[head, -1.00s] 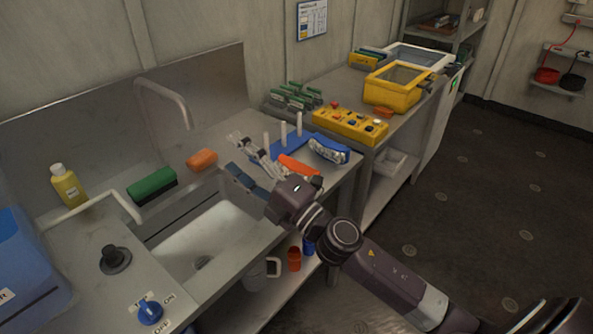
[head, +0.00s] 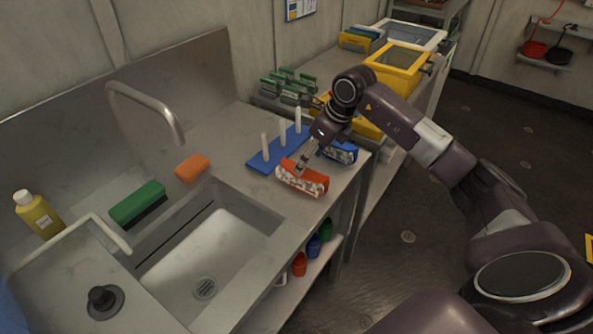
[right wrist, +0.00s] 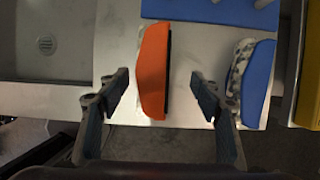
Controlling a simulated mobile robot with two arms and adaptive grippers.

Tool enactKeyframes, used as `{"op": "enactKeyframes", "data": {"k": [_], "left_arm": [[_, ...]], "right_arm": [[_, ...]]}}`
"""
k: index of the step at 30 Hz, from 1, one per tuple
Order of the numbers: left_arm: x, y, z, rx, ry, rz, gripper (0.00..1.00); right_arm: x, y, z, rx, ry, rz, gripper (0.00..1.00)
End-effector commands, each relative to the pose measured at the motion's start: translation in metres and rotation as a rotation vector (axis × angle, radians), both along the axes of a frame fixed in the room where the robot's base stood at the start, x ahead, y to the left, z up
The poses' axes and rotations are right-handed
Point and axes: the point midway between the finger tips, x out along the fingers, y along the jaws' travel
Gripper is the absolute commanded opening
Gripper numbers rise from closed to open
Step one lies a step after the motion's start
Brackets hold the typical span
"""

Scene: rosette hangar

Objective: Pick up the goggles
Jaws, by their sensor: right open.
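The goggles with an orange frame (head: 318,188) and a speckled face lie on the counter beside the sink. They also show in the right wrist view as an orange shape (right wrist: 152,70). A second pair, with a blue frame (head: 345,157), lies to their right; it shows at the right in the right wrist view (right wrist: 258,80). My right gripper (head: 303,164) is over the orange goggles, pointing down. In the right wrist view its open fingers (right wrist: 160,78) stand one on each side of the orange goggles, with nothing held. My left gripper is not in view.
A blue rack (head: 262,161) with white upright pegs stands just behind the goggles. The sink basin (head: 205,255) is to the left, with an orange sponge (head: 191,168) and a green brush (head: 137,203) by it. A yellow case (head: 400,72) stands on the far bench.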

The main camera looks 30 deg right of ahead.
Motion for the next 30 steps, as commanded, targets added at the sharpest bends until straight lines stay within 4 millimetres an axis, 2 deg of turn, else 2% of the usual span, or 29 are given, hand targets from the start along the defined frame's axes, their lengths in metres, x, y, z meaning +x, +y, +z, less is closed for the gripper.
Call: {"op": "enactKeyframes", "data": {"k": [6, 9, 12, 15, 19, 23, 30], "left_arm": [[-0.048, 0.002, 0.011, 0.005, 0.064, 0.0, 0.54], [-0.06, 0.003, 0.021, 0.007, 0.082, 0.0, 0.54], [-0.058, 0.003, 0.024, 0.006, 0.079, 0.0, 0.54], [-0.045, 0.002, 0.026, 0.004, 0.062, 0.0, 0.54], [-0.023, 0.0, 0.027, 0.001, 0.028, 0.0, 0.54], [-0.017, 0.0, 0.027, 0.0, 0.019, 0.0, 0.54], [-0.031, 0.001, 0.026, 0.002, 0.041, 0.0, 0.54]], "right_arm": [[0.006, 0.008, -0.023, 0.005, 0.004, 0.001, 0.59], [0.009, 0.013, -0.037, 0.007, 0.004, 0.002, 0.59], [0.014, 0.015, -0.052, 0.006, 0.002, 0.0, 0.59], [0.017, 0.016, -0.06, 0.005, 0.0, 0.001, 0.59], [0.018, 0.015, -0.063, 0.004, -0.002, 0.001, 0.59], [0.018, 0.015, -0.063, 0.004, -0.002, 0.001, 0.59], [0.018, 0.015, -0.063, 0.005, -0.001, 0.002, 0.33]]}}
